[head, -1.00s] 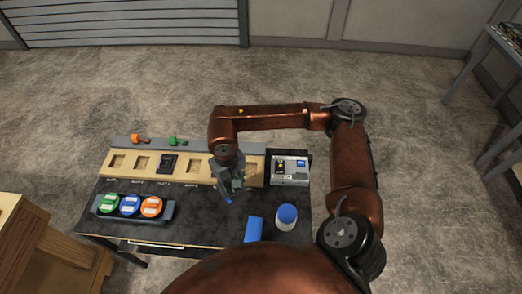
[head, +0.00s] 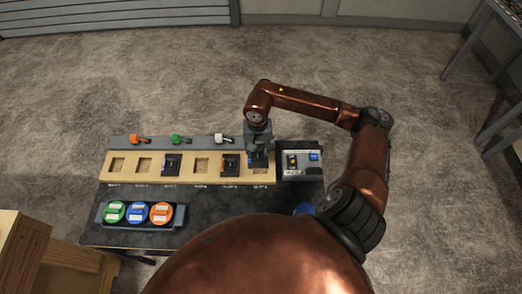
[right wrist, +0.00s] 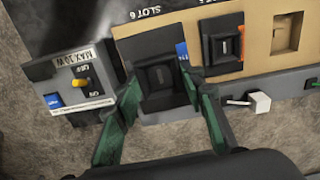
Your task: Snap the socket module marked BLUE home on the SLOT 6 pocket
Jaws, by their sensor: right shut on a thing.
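My right gripper (head: 260,160) is over the right end of the tan board (head: 186,168), at the SLOT 6 place. In the right wrist view its green fingers (right wrist: 160,90) are shut on the sides of a black socket module (right wrist: 160,78) with a blue tag (right wrist: 182,52). The module is over the SLOT 6 pocket, right by the printed label (right wrist: 146,12), and hides the pocket. I cannot tell whether it is fully seated. My left gripper is not in view.
A black module with an orange mark (head: 230,163) sits in the neighbouring pocket; another (head: 172,164) sits further left. A grey switch box (head: 302,161) stands close right of SLOT 6. Orange, green and white levers line the back rail. A tray (head: 111,222) holds coloured round pieces.

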